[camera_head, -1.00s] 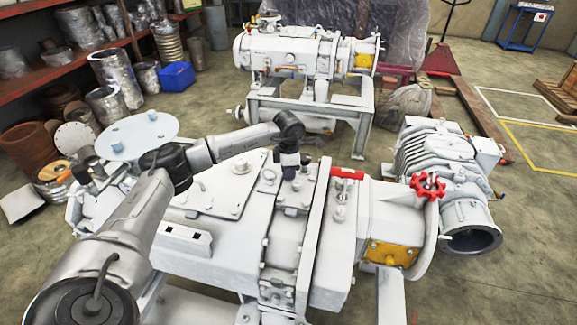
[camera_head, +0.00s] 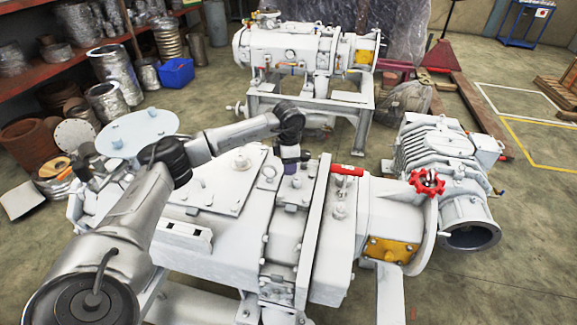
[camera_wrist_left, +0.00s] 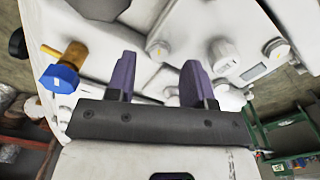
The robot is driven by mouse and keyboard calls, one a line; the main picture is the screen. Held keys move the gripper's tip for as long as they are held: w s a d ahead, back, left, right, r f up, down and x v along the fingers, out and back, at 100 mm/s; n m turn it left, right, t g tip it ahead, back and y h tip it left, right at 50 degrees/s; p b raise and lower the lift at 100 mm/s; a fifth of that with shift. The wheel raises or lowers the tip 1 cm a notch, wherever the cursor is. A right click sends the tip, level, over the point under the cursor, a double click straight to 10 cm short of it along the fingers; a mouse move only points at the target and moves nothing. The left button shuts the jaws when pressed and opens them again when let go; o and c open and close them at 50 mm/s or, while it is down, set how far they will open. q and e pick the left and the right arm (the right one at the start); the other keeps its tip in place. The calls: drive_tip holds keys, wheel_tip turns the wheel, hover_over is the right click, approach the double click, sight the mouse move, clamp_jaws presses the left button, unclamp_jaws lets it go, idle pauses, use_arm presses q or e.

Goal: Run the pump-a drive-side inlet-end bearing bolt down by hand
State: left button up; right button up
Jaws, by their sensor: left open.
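The near white pump (camera_head: 229,231) fills the middle of the head view. My left gripper (camera_head: 291,166) points down over its narrow bearing section, just left of the tall flange. In the left wrist view the gripper (camera_wrist_left: 160,68) is open, its two purple fingers apart with nothing visible between them. Two more bolt heads, one (camera_wrist_left: 222,53) near the right finger and one (camera_wrist_left: 276,50) farther right, sit on the white casing. I cannot tell which is the drive-side inlet-end bolt. My right gripper is not in view.
A brass fitting with a blue cap (camera_wrist_left: 62,76) stands left of the fingers. A red handwheel (camera_head: 427,181) and red lever (camera_head: 346,170) rise from the near pump. A second pump (camera_head: 300,50) stands behind, with a ribbed machine (camera_head: 440,150) at right.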

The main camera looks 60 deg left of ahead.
use_arm(q)
wheel_tip(320, 180, up, 12)
drive_tip(key=p, duration=0.2)
drive_tip(key=shift+p, duration=0.35)
